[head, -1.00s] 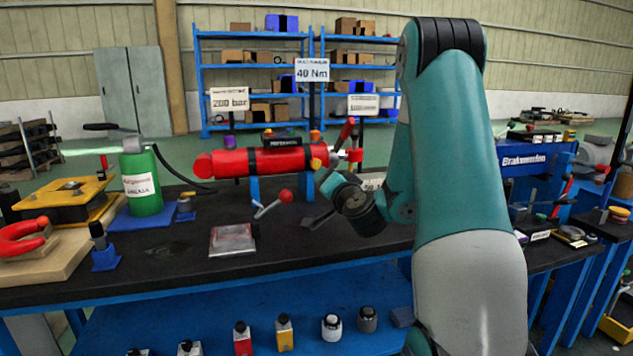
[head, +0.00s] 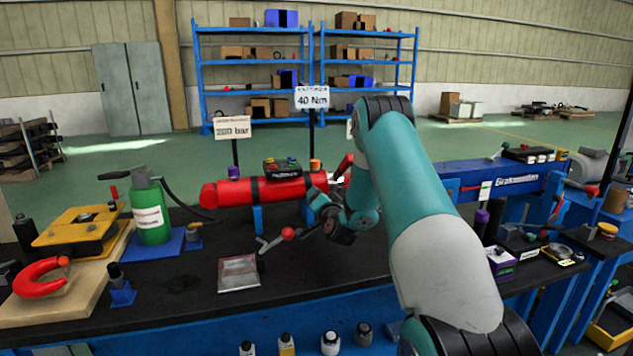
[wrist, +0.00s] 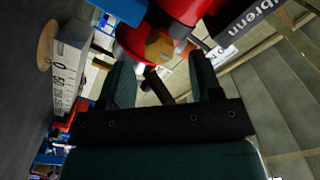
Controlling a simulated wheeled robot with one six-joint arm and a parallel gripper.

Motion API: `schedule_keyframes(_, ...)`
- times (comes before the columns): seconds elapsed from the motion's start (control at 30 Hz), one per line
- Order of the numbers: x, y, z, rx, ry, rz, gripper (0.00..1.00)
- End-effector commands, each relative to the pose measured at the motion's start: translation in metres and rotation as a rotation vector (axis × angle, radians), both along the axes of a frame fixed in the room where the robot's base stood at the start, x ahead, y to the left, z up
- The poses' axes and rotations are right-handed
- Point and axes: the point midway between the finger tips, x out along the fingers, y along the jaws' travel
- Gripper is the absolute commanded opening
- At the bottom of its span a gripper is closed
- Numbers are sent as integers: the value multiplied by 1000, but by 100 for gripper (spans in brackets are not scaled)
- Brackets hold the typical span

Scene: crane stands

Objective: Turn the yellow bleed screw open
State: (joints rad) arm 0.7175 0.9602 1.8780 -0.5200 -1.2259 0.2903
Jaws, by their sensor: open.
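The red cylinder (head: 250,191) lies level on blue supports on the bench in the head view. A yellow-orange round face (wrist: 160,46), probably the yellow bleed screw, shows in the wrist view against red metal, just beyond the fingertips. In the head view my arm and gripper cover that area, and I cannot make the screw out. My gripper (wrist: 160,78) is open, with its two teal fingers apart and nothing clamped between them. A short dark rod shows between the fingers in the wrist view; I cannot tell what it belongs to. In the head view, my gripper (head: 318,203) is at the cylinder's right end.
A red-knobbed lever (head: 287,233) stands in front of the cylinder, close below my gripper. A clear-topped tray (head: 239,273) lies nearer. A green bottle (head: 149,211) and a red horseshoe-shaped piece (head: 40,279) are on the left.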

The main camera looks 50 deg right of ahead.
Motion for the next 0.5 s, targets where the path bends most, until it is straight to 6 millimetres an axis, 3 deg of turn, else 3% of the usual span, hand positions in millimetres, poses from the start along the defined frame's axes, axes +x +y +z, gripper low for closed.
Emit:
schedule_keyframes(0.2, 27, -15, 1, 0, 1, 2, 58)
schedule_keyframes(0.5, 36, -22, -1, 2, 1, -1, 58)
